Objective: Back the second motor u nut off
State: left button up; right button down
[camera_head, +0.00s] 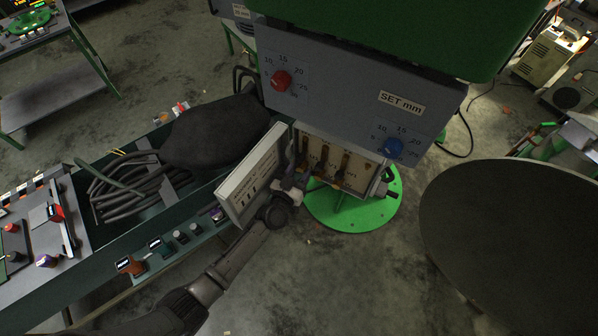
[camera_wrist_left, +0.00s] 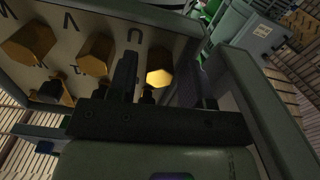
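The open terminal box (camera_head: 340,158) sits under the grey panel, its pale face bearing brass-coloured parts. In the left wrist view the face appears upside down, with three large brass hex nuts in a row. The nut by the letter U (camera_wrist_left: 160,72) is at the right, the nut by V (camera_wrist_left: 97,55) is in the middle, and another nut (camera_wrist_left: 29,44) is at the left. Smaller, darker parts lie below them. My left gripper (camera_wrist_left: 160,84) is open, a finger on each side of the U nut, with gaps visible. Contact cannot be told. My right gripper is not in view.
The box's open door (camera_head: 252,178) stands close to my left arm. The grey panel (camera_head: 345,95) with red and blue knobs overhangs the box. A green round base (camera_head: 352,215) is below. A green bench (camera_head: 190,228) with cables is left; a large dark disc (camera_head: 515,235) is right.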

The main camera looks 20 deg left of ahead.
pick_arm(q)
jog(key=c, duration=0.7)
jog(key=shift+c, duration=0.2)
